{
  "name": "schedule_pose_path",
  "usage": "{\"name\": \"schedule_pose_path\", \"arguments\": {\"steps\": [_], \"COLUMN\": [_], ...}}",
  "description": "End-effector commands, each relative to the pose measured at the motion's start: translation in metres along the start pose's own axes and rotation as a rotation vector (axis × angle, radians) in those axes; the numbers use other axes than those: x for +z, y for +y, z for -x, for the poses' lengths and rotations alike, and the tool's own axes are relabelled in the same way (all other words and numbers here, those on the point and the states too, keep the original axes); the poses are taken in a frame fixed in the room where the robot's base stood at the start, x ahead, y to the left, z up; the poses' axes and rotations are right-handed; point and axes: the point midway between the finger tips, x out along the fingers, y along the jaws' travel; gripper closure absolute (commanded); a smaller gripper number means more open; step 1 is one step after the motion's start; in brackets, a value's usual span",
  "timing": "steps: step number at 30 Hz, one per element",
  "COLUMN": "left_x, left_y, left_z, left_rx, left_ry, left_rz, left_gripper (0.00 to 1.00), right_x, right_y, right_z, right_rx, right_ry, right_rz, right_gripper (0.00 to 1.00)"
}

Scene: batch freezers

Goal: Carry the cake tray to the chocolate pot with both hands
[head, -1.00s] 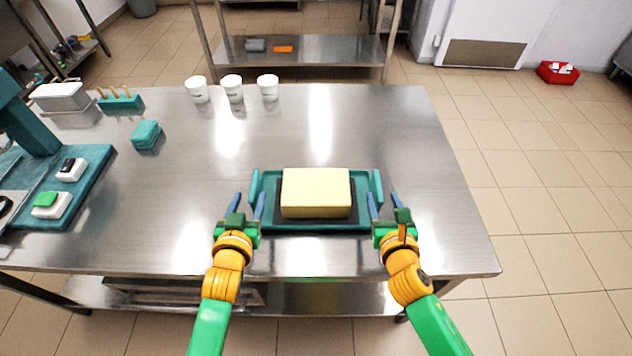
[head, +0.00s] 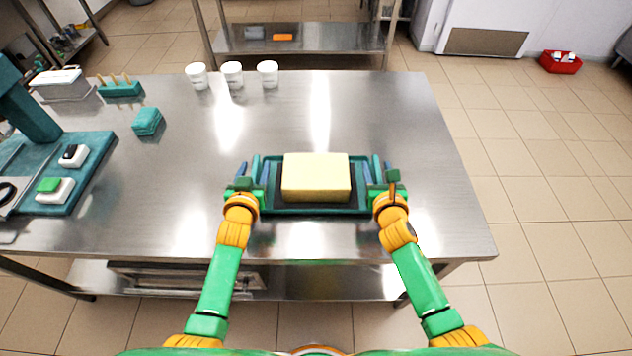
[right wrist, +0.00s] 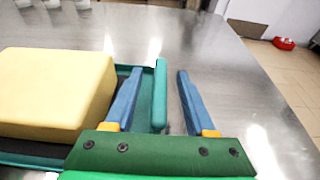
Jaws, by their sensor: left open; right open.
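The teal cake tray (head: 314,211) lies on the steel table with a pale yellow block of cake (head: 316,177) on it. Raised handles stand at its left and right ends. My left gripper (head: 254,172) is open at the left end, its fingers on either side of that handle. My right gripper (head: 378,172) is open at the right end. In the right wrist view, the blue fingers (right wrist: 155,95) stand apart with the tray's right handle (right wrist: 160,95) between them, and a gap shows beside the right finger. I cannot make out a chocolate pot.
Three white cups (head: 232,74) stand at the table's back edge. A teal block (head: 147,121), a teal holder with sticks (head: 119,88) and a teal machine (head: 75,170) are at the left. The table right of the tray (head: 440,190) is clear.

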Motion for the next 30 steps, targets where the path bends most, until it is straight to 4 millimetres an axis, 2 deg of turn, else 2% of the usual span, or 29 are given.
{"name": "schedule_pose_path", "arguments": {"steps": [3,4,9,10,30], "left_x": [0.0001,0.0001,0.0001,0.0001,0.0003], "left_y": [0.0,0.0,0.0,0.0,0.0001], "left_z": [0.0002,0.0002,0.0003,0.0003,0.0004], "left_rx": [0.0,0.0,0.0,0.0,0.0], "left_ry": [0.0,0.0,0.0,0.0,-0.001], "left_rz": [0.0,0.0,0.0,0.0,0.0], "left_gripper": [0.45,0.48,0.94,1.0,1.0], "right_x": [0.0,0.0,0.0,0.0,0.0001], "right_y": [0.0,0.0,0.0,0.0,0.0], "right_z": [0.0002,0.0002,0.0003,0.0003,0.0004], "right_rx": [0.0,0.0,0.0,0.0,0.0], "right_ry": [0.0,0.0,0.0,0.0,0.0], "right_rz": [0.0,0.0,0.0,0.0,0.0], "right_gripper": [0.45,0.48,0.94,1.0,1.0]}}
